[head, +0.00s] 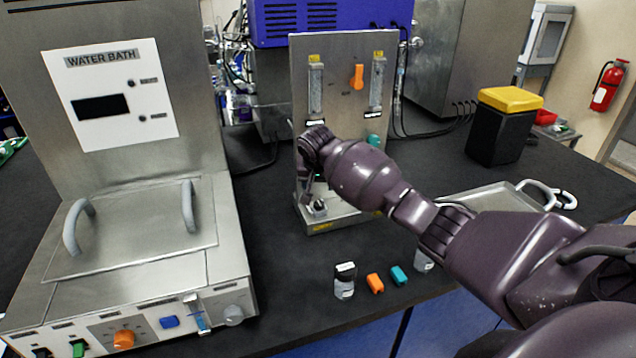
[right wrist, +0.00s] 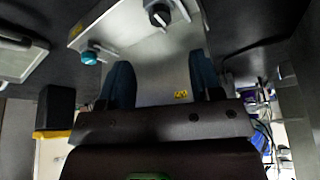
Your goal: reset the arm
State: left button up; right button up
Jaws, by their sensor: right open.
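My right arm (head: 370,175) reaches in from the right across the bench. Its gripper (head: 312,195) points down in front of the steel flowmeter panel (head: 345,105), close above the panel's base, and is partly hidden by my wrist. In the right wrist view the two dark blue fingers (right wrist: 162,85) are apart, with only the bare panel (right wrist: 150,65) seen between them. That view also shows a teal knob (right wrist: 90,56) and a black knob (right wrist: 158,15) on the panel. Nothing is seen held. My left gripper is not in view.
The water bath (head: 130,235) stands at the left. A small bottle (head: 344,281), an orange piece (head: 375,283) and a teal piece (head: 399,275) lie near the front edge. A metal tray (head: 480,200) and a yellow-lidded black bin (head: 500,130) are at the right.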

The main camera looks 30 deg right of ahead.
dwell(0.3)
jog(key=w+a+r+n+t+y, duration=0.1)
jog(key=w+a+r+n+t, duration=0.5)
jog(key=n+t, duration=0.1)
jog(key=s+a+f+n+t+y, duration=0.3)
jog(key=s+a+f+n, duration=0.15)
jog(key=s+a, duration=0.25)
jog(key=s+f+m+b, duration=0.1)
jog(key=s+f, duration=0.6)
jog(key=s, duration=0.4)
jog(key=s+f+m+g+h, duration=0.1)
jog(key=s+f, duration=0.7)
jog(key=s, duration=0.4)
jog(key=s+f+m+g+b, duration=0.1)
jog(key=s+f, duration=0.6)
jog(key=s, duration=0.5)
jog(key=shift+a+f+h+b, duration=0.15)
jog(key=shift+f+h+b, duration=0.05)
jog(key=shift+h+b, duration=0.1)
jog(key=shift+s, duration=0.1)
